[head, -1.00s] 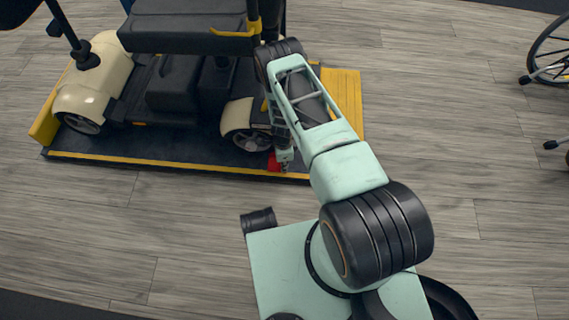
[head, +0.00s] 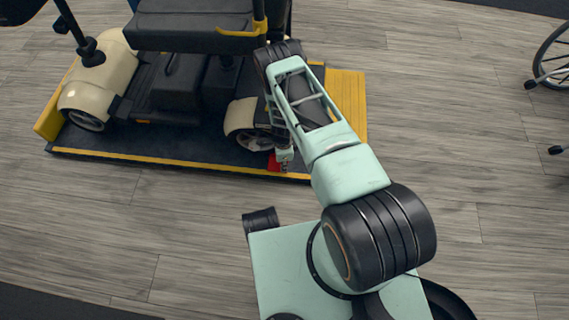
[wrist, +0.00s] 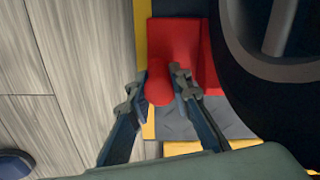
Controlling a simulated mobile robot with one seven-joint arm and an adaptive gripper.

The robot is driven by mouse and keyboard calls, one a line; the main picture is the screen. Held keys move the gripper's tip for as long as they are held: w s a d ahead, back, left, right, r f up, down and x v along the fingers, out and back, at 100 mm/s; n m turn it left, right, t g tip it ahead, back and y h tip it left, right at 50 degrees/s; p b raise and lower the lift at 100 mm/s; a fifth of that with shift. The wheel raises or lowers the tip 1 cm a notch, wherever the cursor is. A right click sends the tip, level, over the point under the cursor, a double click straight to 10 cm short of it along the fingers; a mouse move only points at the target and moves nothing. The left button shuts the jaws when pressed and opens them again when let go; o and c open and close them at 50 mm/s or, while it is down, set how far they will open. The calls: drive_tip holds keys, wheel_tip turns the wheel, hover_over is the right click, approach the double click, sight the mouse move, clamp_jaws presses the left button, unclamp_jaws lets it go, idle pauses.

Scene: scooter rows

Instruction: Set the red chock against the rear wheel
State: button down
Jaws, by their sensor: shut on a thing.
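The red chock (wrist: 172,38) has a rounded knob, and my gripper (wrist: 156,86) is shut on that knob. The chock sits at the yellow-edged side of the dark platform (head: 190,152). In the head view the chock (head: 274,163) shows partly behind my gripper (head: 285,160), near the rear wheel (head: 254,141) of the cream scooter. In the wrist view the dark tyre (wrist: 236,95) is just right of the chock. The chock's right part lies very close to the tyre; I cannot tell whether they touch.
The scooter's black seat (head: 190,28) and cream front fender (head: 98,75) are above and left of the rear wheel. A yellow ramp (head: 346,95) is at the platform's right end. A wheelchair wheel (head: 553,60) stands at the far right. The wooden floor between is clear.

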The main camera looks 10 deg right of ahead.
idle(0.4)
drive_tip(key=c, duration=1.7)
unclamp_jaws()
drive_tip(key=shift+r, duration=0.1)
wheel_tip(320, 180, up, 12)
drive_tip(key=shift+f, duration=0.1)
